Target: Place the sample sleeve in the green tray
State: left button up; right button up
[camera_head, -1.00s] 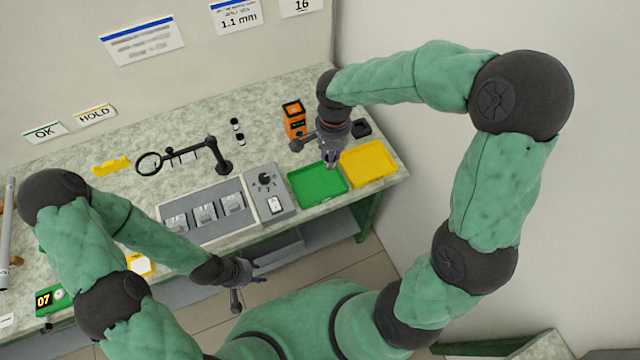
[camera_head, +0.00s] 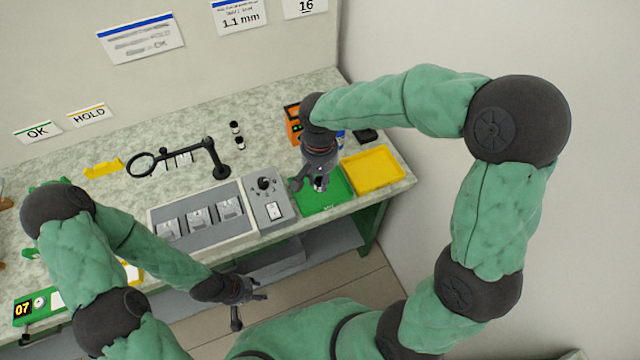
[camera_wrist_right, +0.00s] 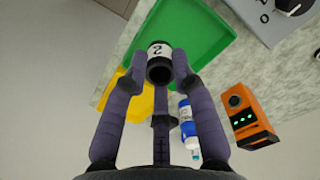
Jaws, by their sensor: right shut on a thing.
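The sample sleeve (camera_wrist_right: 160,66), a short dark hollow cylinder with a white label marked 2, is between the fingers of my right gripper (camera_wrist_right: 160,75). In the head view my right gripper (camera_head: 319,186) is over the green tray (camera_head: 312,208), with only a small pale part of the sleeve showing below it. The green tray (camera_wrist_right: 185,20) lies beyond the sleeve in the wrist view; the gap between them is hard to judge. My left gripper (camera_head: 258,289) is open and empty in front of the bench.
A yellow tray (camera_head: 373,170) sits right of the green one. An orange device (camera_head: 293,125) and a blue-white bottle (camera_wrist_right: 186,114) stand behind. A grey control box (camera_head: 267,210) is close on the left. Two small dark cylinders (camera_head: 237,135) stand farther back.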

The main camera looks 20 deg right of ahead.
aim_at(320, 182)
jog(key=w+f, duration=0.1)
jog(key=w+d+f+b, duration=0.1)
jog(key=f, duration=0.1)
jog(key=w+f, duration=0.2)
jog(key=shift+d+f+b, duration=0.2)
jog(key=shift+b, duration=0.1)
jog(key=shift+w+d+f+b, duration=0.15)
jog(key=shift+f+b, duration=0.7)
jog(key=shift+f, duration=0.85)
jog(key=shift+f, duration=0.2)
jog(key=o, duration=0.8)
jog(key=shift+c, duration=0.2)
jog(key=shift+r, duration=0.1)
notch_tip(320, 182, up, 12)
jog(key=p, duration=0.4)
